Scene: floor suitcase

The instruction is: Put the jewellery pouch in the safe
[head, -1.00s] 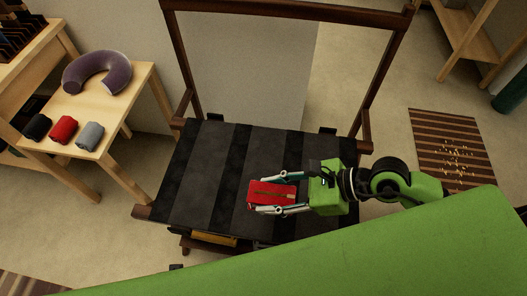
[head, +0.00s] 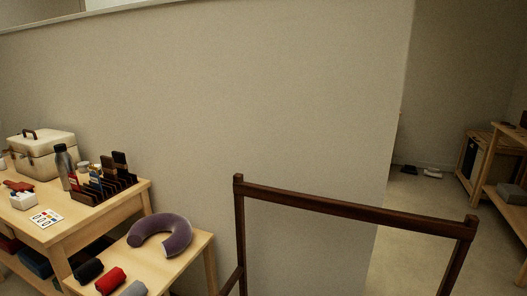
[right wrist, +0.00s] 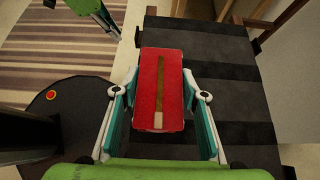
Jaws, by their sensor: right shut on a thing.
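The jewellery pouch (right wrist: 172,98) is a flat red piece with a brownish-gold strip down its middle, seen in the right wrist view. My right gripper (right wrist: 162,76) is shut on it, one finger along each side. The dark striped surface lies below the pouch; I cannot tell how large the gap is. My left gripper (right wrist: 108,22) appears to be the green and white part at the top left of that view, apart from the pouch; its jaws are unclear. Neither gripper shows in the head view. I cannot pick out the safe with certainty.
The dark striped rack (right wrist: 232,75) has a raised wooden frame (head: 350,206). A side table at left holds a purple neck pillow (head: 160,236) and rolled cloths. A desk holds a beige case (head: 42,154). Right of the wall, open floor leads to a wooden cabinet (head: 497,150).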

